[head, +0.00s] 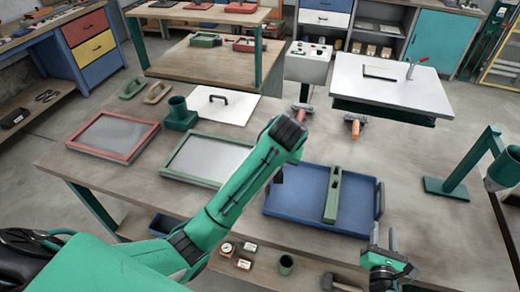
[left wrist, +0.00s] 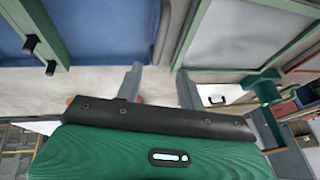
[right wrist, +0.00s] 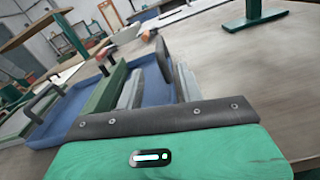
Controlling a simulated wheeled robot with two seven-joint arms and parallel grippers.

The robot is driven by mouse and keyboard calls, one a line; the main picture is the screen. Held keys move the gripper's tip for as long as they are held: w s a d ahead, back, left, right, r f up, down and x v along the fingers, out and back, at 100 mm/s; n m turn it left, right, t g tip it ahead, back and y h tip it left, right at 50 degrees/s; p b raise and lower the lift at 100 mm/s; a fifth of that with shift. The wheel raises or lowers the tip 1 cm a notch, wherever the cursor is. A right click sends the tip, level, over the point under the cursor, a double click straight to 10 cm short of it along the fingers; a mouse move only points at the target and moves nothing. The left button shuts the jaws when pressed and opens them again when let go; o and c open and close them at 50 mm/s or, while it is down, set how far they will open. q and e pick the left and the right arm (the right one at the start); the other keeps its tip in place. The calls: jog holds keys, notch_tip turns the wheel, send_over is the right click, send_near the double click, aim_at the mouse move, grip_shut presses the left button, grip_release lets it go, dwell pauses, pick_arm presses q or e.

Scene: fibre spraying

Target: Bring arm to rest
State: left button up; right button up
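My right gripper (head: 384,237) hangs at the lower right in the head view, just right of the blue tray's near corner. In the right wrist view its two grey fingers (right wrist: 158,88) stand apart with nothing held between them. My left arm reaches up across the bench in the head view, and its gripper is hidden there behind the arm. In the left wrist view the left gripper's fingers (left wrist: 160,85) are apart and empty over bare bench, between the blue tray and the green-framed screen.
The blue tray (head: 288,204) holds a green bar (head: 333,196). The green-framed screen (head: 222,161), red-framed screen (head: 112,136) and white lidded panel (head: 222,105) lie further left. Two orange-handled tools lie behind the tray. A green stand (head: 450,186) stands right. Bench between tray and stand is clear.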

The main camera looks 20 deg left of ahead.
jog(key=shift+s, duration=0.1)
dwell(0.4)
